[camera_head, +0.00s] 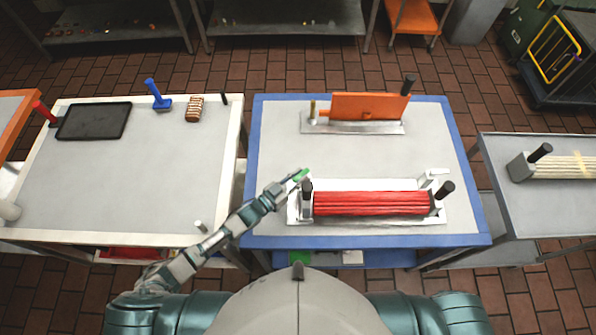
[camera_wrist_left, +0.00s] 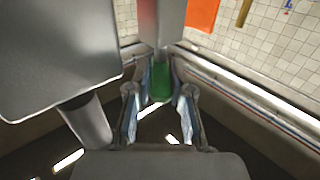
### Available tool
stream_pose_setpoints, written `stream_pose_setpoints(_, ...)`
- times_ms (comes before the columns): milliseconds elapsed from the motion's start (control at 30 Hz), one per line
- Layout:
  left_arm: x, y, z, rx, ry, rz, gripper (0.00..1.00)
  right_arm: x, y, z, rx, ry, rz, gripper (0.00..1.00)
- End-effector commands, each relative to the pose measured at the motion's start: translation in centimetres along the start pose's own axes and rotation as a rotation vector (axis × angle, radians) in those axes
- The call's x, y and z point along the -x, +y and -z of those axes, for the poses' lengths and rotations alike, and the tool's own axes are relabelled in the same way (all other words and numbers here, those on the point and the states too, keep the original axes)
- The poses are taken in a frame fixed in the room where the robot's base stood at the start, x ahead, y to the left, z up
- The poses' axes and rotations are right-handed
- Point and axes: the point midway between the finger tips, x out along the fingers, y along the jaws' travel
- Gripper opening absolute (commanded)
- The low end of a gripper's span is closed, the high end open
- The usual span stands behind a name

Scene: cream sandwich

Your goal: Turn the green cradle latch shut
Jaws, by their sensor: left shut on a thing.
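The green cradle latch (camera_head: 302,174) sits at the left end of a pale cradle (camera_head: 292,212) on the blue-edged table. The cradle holds a bundle of red rods (camera_head: 370,204) with a dark handle at each end. My left gripper (camera_head: 297,178) reaches in from the lower left and is shut on the latch. In the left wrist view the green latch (camera_wrist_left: 160,90) lies between the two fingers of my left gripper (camera_wrist_left: 160,97). A white latch (camera_head: 433,178) stands at the cradle's right end. My right gripper is not in view.
An orange plate fixture (camera_head: 368,106) stands at the back of the blue-edged table (camera_head: 470,205). The left table holds a black tray (camera_head: 94,121), a blue-handled tool (camera_head: 157,98) and a brown ribbed block (camera_head: 195,108). The table's middle is clear.

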Motion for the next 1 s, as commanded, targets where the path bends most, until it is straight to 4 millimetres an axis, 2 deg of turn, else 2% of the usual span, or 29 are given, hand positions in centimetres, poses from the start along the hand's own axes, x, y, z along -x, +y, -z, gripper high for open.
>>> stream_pose_setpoints(100, 0.0, 0.4, 0.2, 0.008, 0.001, 0.074, 0.0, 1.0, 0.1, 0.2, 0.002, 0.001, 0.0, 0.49)
stream_pose_setpoints(333, -0.1, 0.6, 0.1, 0.003, 0.001, 0.165, 0.0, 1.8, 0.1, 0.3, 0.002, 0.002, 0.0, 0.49)
stream_pose_setpoints(933, -0.2, 0.7, 0.0, 0.0, 0.003, 0.199, 0.0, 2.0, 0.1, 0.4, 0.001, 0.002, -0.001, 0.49)
stream_pose_setpoints(967, -0.2, 0.7, 0.0, 0.0, 0.003, 0.199, 0.26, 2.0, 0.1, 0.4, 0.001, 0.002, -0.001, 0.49)
stream_pose_setpoints(1000, -0.2, 0.7, 0.0, 0.0, 0.003, 0.199, 0.36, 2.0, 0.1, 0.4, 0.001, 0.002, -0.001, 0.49)
